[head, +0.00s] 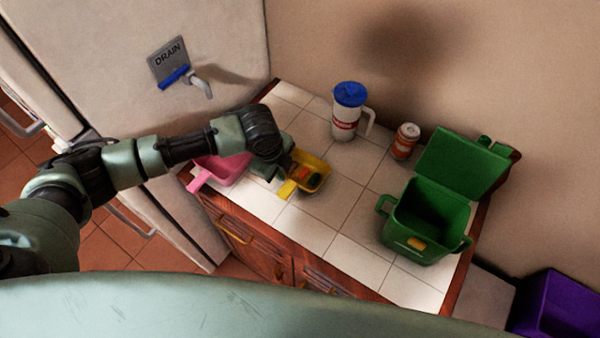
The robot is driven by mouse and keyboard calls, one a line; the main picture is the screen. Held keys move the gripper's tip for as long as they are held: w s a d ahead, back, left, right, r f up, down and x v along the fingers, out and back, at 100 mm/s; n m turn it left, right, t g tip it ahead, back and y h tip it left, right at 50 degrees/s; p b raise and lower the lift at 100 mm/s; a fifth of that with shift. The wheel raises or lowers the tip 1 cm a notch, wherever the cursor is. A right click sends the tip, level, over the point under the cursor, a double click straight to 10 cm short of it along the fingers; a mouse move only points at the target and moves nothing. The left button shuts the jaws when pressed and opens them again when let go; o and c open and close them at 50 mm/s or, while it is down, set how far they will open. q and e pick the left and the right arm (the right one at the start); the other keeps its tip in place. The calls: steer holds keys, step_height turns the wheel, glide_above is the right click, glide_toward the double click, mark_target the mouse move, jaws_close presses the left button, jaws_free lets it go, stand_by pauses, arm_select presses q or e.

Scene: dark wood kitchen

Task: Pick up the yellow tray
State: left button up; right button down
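The yellow tray (322,170) lies on the white tiled counter top (330,205), with its handle pointing toward the front left. The wrist hides part of both trays. The fingertips are too small and dark to tell whether they are open, or whether they touch the yellow tray. My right gripper is not in view.
A white pitcher with a blue lid (345,118) and an orange-brown can (404,142) stand behind. An open green bin (427,218) stands at the right. A purple bin (556,305) is beyond the counter. The counter's front middle is clear.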

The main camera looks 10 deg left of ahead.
arm_select(q)
steer(key=shift+p+x, duration=0.4)
steer(key=shift+x, duration=1.45)
jaws_close()
steer(key=shift+r, duration=0.2)
